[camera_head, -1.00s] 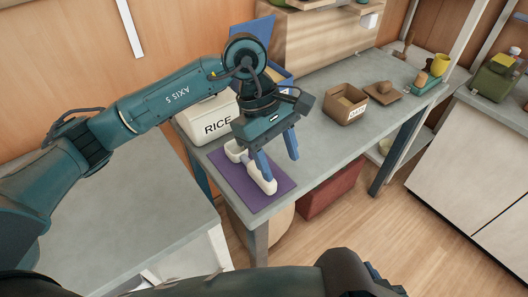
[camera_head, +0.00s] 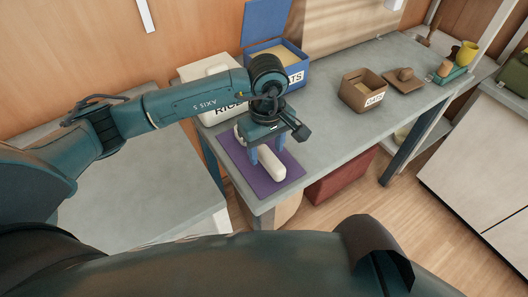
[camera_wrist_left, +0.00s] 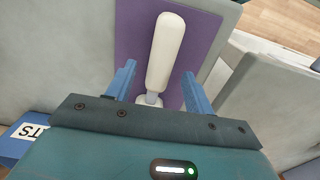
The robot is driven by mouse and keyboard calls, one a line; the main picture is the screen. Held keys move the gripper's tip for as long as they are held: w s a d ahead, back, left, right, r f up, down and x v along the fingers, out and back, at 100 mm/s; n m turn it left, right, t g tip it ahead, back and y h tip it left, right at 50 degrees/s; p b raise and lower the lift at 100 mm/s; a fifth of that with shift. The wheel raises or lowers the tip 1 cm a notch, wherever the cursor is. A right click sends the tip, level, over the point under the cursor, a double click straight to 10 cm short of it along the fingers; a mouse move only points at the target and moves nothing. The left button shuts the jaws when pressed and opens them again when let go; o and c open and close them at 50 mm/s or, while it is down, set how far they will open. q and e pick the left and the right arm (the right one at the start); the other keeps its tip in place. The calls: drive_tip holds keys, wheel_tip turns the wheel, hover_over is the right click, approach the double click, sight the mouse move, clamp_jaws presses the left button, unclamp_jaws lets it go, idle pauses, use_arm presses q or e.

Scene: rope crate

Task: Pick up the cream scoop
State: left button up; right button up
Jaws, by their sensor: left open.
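The cream scoop (camera_head: 268,163) lies on a purple mat (camera_head: 262,185) at the near left end of the workbench. Its rounded cream handle (camera_wrist_left: 165,48) fills the middle of the left wrist view, with a thinner neck close to the palm. My left gripper (camera_head: 267,157) is open just over the scoop, and its blue fingers stand on either side of the handle. In the left wrist view both fingers (camera_wrist_left: 159,72) look apart from the handle. The scoop's bowl end is mostly hidden by the gripper. My right gripper is not in view.
A white rice crate (camera_head: 208,70) stands behind my left wrist. A blue crate (camera_head: 274,52) with a raised lid is beside it.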

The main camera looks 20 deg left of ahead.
use_arm(q)
drive_tip(key=shift+f, duration=1.25)
drive_tip(key=shift+c, duration=0.5)
clamp_jaws()
